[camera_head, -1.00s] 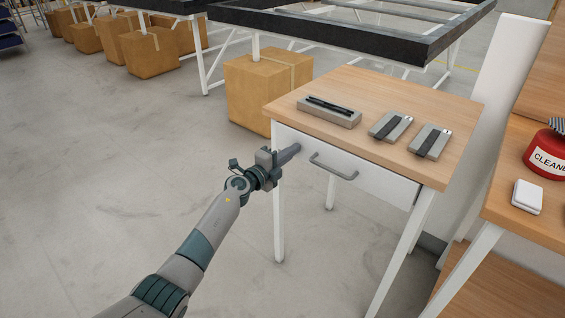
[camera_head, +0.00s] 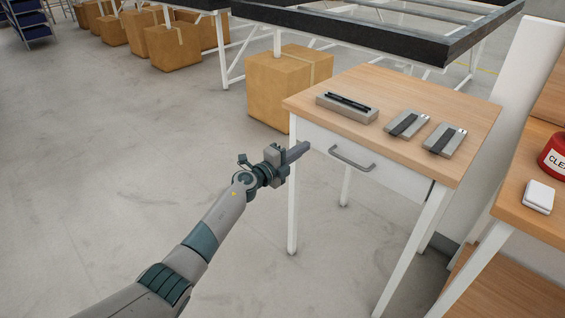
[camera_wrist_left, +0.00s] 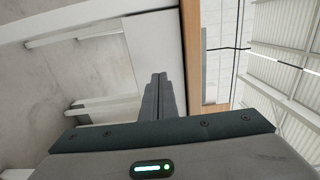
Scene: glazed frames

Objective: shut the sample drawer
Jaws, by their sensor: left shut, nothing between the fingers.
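The sample drawer (camera_head: 386,170) has a white front with a grey bar handle (camera_head: 352,160), under the wooden top of a small white-legged table (camera_head: 400,143). Its front looks flush or nearly flush with the table edge; a dark gap shows at its right end. My left gripper (camera_head: 304,148) is shut and empty, its fingertips at the left end of the drawer front, left of the handle. I cannot tell whether they touch. In the left wrist view the shut fingers (camera_wrist_left: 158,92) point along a white panel beside the wooden edge (camera_wrist_left: 191,60). My right gripper is out of view.
On the table lie a grey tray with dark pens (camera_head: 347,109) and two grey holders (camera_head: 407,124). A second bench on the right bears a red tub (camera_head: 552,160) and a white box (camera_head: 539,197). Cardboard boxes (camera_head: 275,88) stand behind. The floor at left is clear.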

